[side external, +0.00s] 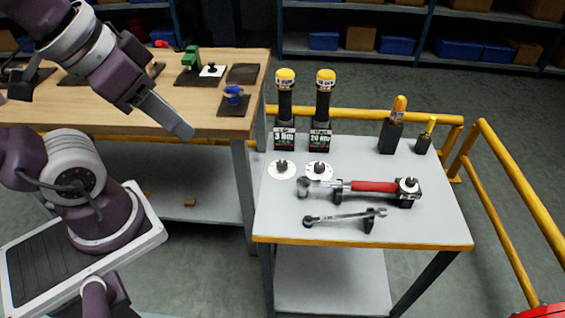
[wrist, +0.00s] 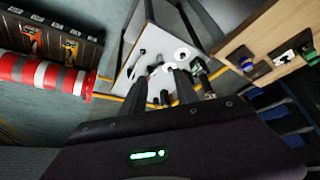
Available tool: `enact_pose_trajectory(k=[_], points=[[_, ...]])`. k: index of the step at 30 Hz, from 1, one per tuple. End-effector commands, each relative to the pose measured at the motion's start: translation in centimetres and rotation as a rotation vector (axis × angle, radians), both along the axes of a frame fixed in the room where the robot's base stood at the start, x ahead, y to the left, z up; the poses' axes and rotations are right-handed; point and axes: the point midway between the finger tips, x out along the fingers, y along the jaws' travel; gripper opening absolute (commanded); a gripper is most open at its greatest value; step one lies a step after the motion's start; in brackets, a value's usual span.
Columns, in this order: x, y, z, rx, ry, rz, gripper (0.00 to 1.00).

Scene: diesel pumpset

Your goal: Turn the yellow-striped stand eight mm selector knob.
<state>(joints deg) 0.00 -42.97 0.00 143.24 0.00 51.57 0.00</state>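Two black-bodied stands with yellow caps stand at the back left of the grey, yellow-edged table. The left stand (side external: 284,112) has a label that seems to start with a 3 or 8; the right stand (side external: 323,112) has one that seems to read 20. In front of each is a white dial with a dark knob: the left knob (side external: 281,167) and the right knob (side external: 319,168). A white dial (wrist: 182,54) shows in the wrist view; which one is unclear. My gripper (side external: 184,131) is left of the table, apart from both knobs. Its finger gap is unclear.
A red-handled torque wrench (side external: 374,187) and a spanner (side external: 345,216) lie on holders in front of the dials. Two yellow-topped tools (side external: 393,126) (side external: 424,137) stand back right. A wooden bench (side external: 150,112) is left; yellow rails (side external: 507,206) run behind and right.

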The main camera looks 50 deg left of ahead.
Motion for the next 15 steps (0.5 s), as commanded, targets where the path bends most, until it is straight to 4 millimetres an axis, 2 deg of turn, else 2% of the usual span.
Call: enact_pose_trajectory(k=[5, 8, 11, 14, 15], points=[[0.0, 0.0, 0.0, 0.000, 0.000, 0.000, 0.36], [0.4, 0.1, 0.1, 0.010, 0.008, -0.005, 0.52], [3.4, 0.8, 0.4, 0.071, 0.061, -0.043, 0.52], [9.2, 2.2, -0.2, 0.160, 0.154, -0.133, 0.52], [11.7, 2.9, -1.0, 0.189, 0.192, -0.178, 0.52]])
